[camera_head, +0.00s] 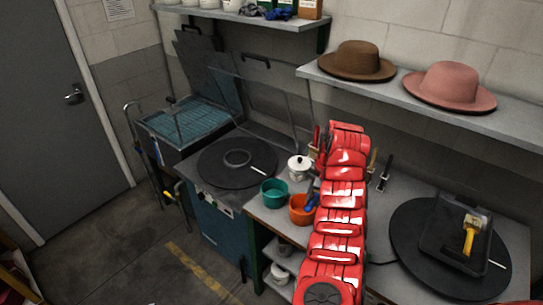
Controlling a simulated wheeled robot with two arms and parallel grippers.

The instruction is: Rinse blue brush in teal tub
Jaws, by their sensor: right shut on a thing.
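The teal tub (274,192) stands on the bench's front left part, left of an orange tub (301,208). The blue brush (311,201) shows only in part at the right rim of the orange tub, beside my red right arm. My right gripper (317,184) is mostly hidden by that arm and is shut on the brush. Whether the brush head is inside the orange tub or just above it, I cannot tell. The teal tub is apart from the gripper and has nothing visible above it. My left gripper is not in view.
A lidded white pot (299,167) stands behind the tubs. A black round plate (238,161) is at left; another (408,258), at right, bears a dark tray with a yellow-handled brush (470,234). Upright tools stand behind my arm. Brown (357,62) and pink (450,86) hats sit on the shelf.

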